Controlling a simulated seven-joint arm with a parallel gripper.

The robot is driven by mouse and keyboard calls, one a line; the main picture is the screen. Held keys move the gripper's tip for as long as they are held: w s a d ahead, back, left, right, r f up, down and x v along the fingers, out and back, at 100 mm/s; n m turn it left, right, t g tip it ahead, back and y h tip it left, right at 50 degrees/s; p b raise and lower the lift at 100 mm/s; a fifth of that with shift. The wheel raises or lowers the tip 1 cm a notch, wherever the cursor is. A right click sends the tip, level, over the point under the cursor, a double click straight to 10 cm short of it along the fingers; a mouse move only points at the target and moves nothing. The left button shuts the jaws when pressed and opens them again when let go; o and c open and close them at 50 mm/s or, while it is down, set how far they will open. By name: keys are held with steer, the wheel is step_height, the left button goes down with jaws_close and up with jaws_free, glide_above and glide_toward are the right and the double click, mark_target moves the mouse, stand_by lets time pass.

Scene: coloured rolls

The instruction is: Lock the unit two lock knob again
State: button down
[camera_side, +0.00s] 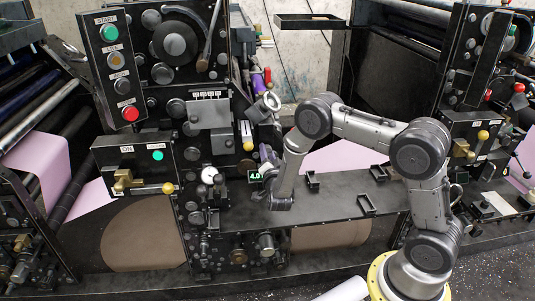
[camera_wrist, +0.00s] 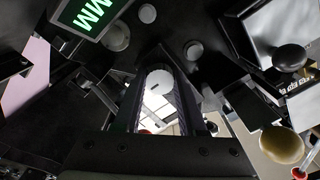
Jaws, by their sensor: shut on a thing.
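In the wrist view, a round pale knob (camera_wrist: 160,82) with a small dark mark on its face sits between the tips of my gripper (camera_wrist: 160,100). The two dark fingers are closed on its sides. In the side view, my gripper (camera_side: 262,190) is against the right side of the machine's central column, just below and beside the small green display (camera_side: 255,176) reading 4.0. The gripped knob cannot be made out there, as my wrist and fingers cover that spot. The display also shows at the upper left in the wrist view (camera_wrist: 90,14), cut off by the edge.
A yellow ball-ended lever (camera_wrist: 282,145) and a black knob (camera_wrist: 290,58) stand to the right in the wrist view. In the side view, a button panel (camera_side: 117,68) hangs left of the column, and a flat dark shelf (camera_side: 335,203) extends right, under my arm.

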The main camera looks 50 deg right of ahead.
stand_by(0.4)
steer(key=shift+c, duration=2.4)
jaws_free()
steer(key=v, duration=1.4)
